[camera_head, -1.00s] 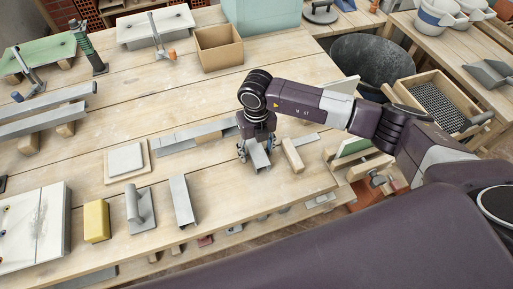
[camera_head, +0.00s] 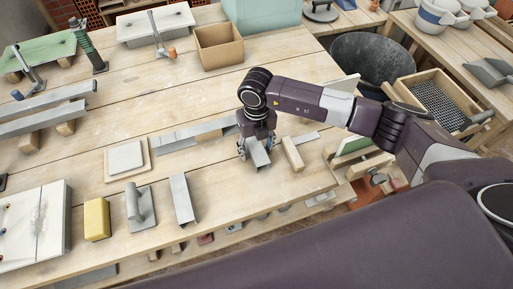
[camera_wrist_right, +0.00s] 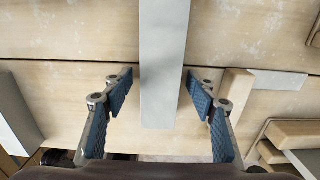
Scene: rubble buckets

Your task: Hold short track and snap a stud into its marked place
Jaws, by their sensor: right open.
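A grey metal channel piece (camera_head: 258,158) lies on the workbench under my right gripper. My right gripper (camera_head: 255,150) points down over it with its fingers on either side. In the right wrist view the smooth grey metal piece (camera_wrist_right: 164,70) runs lengthwise between the two blue-padded fingers of the open gripper (camera_wrist_right: 160,100), with a gap on each side. A longer grey metal channel (camera_head: 190,136) lies to the left of the gripper. A shorter grey channel (camera_head: 183,200) lies nearer, to the left. I cannot tell which is the stud and which the track. My left gripper is not in view.
A wooden block (camera_head: 293,155) lies close to the right of the gripper. A trowel-like float (camera_head: 140,209), a yellow block (camera_head: 96,220) and a pale square tile (camera_head: 126,158) lie to the left. A cardboard box (camera_head: 219,48) stands behind. The bench middle is mostly clear.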

